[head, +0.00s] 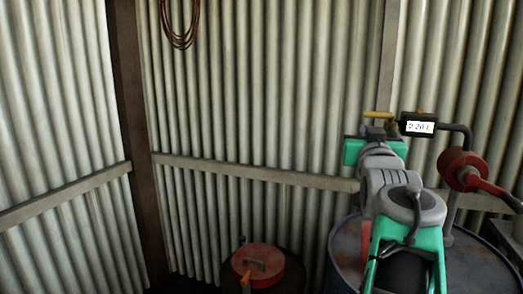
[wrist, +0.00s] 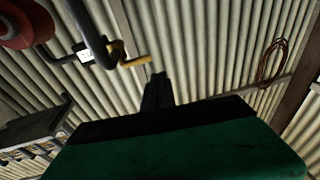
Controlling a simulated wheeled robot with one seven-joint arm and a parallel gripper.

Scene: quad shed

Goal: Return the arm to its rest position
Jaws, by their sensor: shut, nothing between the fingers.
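My gripper (wrist: 157,82) shows in the wrist view as two dark fingers close together, with nothing between them. In the head view my green and grey arm reaches up at the right, and its end hides most of the gripper. A yellow-handled fitting (wrist: 134,61) on a dark pipe is just beyond the fingers in the wrist view; in the head view it shows just above the hand (head: 378,116). I cannot tell whether they touch.
A red pump (head: 463,170) with a meter (head: 420,127) reading about 0.20 stands over a blue drum (head: 345,255), right beside my arm. A red-lidded drum (head: 258,263) stands low in the middle. A rack (wrist: 35,130) is at left in the wrist view. A coil (head: 180,28) hangs on the wall.

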